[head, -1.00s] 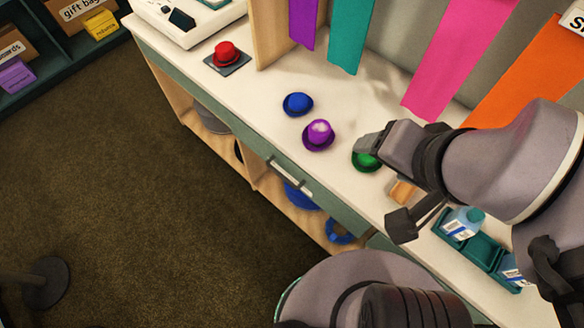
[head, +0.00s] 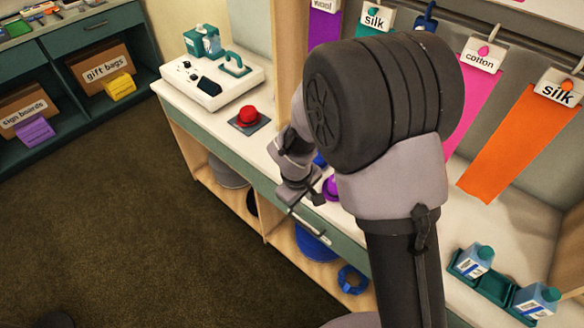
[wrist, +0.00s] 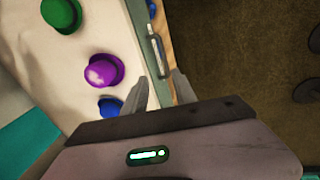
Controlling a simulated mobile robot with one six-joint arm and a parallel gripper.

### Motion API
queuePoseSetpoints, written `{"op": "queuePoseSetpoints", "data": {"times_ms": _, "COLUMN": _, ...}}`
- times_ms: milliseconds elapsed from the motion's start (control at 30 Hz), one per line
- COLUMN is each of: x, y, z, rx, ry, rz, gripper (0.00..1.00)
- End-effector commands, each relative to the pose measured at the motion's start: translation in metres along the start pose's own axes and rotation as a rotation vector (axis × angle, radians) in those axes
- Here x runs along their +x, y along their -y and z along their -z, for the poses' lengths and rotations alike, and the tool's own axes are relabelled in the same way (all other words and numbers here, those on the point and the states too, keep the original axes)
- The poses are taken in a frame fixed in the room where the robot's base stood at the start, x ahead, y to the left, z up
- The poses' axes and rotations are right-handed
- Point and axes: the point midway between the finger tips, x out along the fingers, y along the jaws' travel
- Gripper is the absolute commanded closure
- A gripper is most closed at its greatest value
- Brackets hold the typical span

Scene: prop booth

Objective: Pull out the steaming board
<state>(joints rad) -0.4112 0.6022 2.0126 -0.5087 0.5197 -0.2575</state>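The front of the counter has a green panel (head: 345,250) with a pale bar handle (head: 312,227), seen partly behind my arm in the head view. No separate board is visible; I cannot tell whether this panel is the board's front. My gripper (head: 302,196) is just above the handle at the counter's front edge. In the wrist view the handle (wrist: 156,50) lies beyond the gap between my open fingers (wrist: 160,88). The fingers hold nothing and appear apart from the handle.
A purple hat (wrist: 103,70), a green hat (wrist: 62,15) and a blue hat (wrist: 110,105) sit on the counter. A red hat (head: 248,117) stands on a dark pad. Blue bottles (head: 474,260) stand at the right. Open carpet (head: 130,220) lies in front.

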Motion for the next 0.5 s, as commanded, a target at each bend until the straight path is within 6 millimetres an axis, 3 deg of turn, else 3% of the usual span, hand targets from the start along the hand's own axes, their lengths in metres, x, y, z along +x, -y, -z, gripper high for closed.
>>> {"op": "queuePoseSetpoints", "data": {"times_ms": 167, "x": 0.030, "y": 0.008, "z": 0.004, "rx": -0.058, "ry": 0.013, "rz": 0.004, "gripper": 0.67}}
{"op": "queuePoseSetpoints", "data": {"times_ms": 500, "x": 0.130, "y": 0.010, "z": 0.001, "rx": -0.052, "ry": 0.016, "rz": 0.006, "gripper": 0.67}}
